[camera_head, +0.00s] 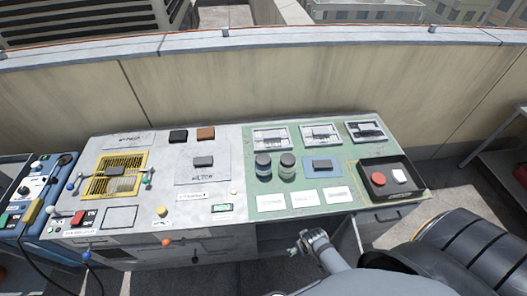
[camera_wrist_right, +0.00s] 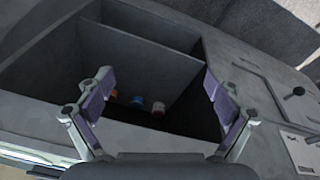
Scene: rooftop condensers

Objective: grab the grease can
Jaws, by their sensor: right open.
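My right gripper (camera_head: 303,246) is in front of the workbench, below its top, beside an open cabinet front. In the right wrist view my right gripper (camera_wrist_right: 158,82) is open and empty, its two fingers spread before an open compartment. Inside, several small things stand deep in shadow: an orange one (camera_wrist_right: 113,96), a blue one (camera_wrist_right: 138,102) and a white and red one (camera_wrist_right: 158,108). They lie between the fingers in the picture but farther off. I cannot tell which is the grease can. My left gripper is not in view.
The compartment has a grey divider panel (camera_wrist_right: 135,70) and side walls. On the bench top stand two jars (camera_head: 287,166), a black tray (camera_head: 391,180) with a red round thing, and several cards. A blue control box (camera_head: 45,200) is at the left.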

